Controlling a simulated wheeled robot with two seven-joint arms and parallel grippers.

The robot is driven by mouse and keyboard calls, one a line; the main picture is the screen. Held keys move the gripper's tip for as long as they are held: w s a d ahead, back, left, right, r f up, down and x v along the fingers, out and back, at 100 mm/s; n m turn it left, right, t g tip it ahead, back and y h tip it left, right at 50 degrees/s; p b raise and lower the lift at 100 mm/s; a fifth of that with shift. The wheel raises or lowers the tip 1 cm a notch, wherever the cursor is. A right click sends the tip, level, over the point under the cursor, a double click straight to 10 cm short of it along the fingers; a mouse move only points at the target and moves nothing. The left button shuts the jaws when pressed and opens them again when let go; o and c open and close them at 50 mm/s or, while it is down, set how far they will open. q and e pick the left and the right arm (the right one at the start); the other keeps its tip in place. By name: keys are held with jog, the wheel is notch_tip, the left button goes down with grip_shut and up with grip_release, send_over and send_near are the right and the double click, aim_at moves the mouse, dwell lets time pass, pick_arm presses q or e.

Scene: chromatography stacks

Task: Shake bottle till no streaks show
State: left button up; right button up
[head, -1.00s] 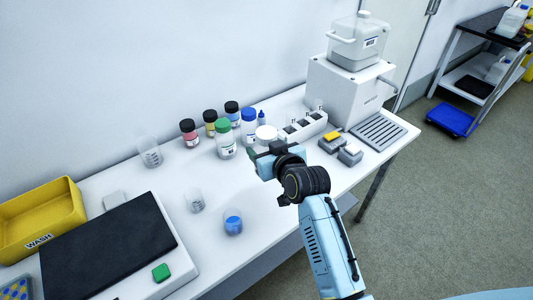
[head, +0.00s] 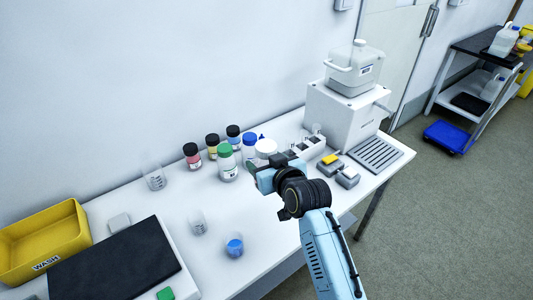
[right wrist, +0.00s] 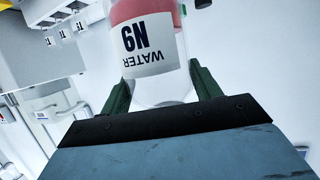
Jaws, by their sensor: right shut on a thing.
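My right gripper (head: 268,172) is over the bench beside the row of bottles. In the right wrist view its green fingers (right wrist: 160,90) are shut on a clear bottle (right wrist: 150,88) with a white label bearing the word WATER, upside down in that picture. Pink-red shows in the bottle at the top of the picture, and the part nearest the palm looks clear. Whether streaks show cannot be told. In the head view a white round lid (head: 266,146) shows right behind the gripper; whether it belongs to the held bottle is unclear. My left gripper is not in view.
Bottles with a green cap (head: 226,163), a blue cap (head: 249,140) and other colours stand behind. Two beakers (head: 153,177) (head: 197,223) and a cup of blue liquid (head: 234,246) stand left. A yellow WASH tray (head: 45,240) and a white instrument (head: 345,118) flank the bench.

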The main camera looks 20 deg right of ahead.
aim_at(264, 140)
jog(key=shift+w+d+f, duration=0.1)
jog(key=shift+w+f, duration=0.05)
jog(key=shift+f, duration=0.2)
notch_tip(264, 140, up, 7)
jog(key=shift+f, duration=0.1)
notch_tip(264, 140, down, 7)
jog(key=shift+f, duration=0.15)
notch_tip(264, 140, up, 7)
jog(key=shift+r, duration=0.2)
notch_tip(264, 140, down, 8)
jog(key=shift+r, duration=0.3)
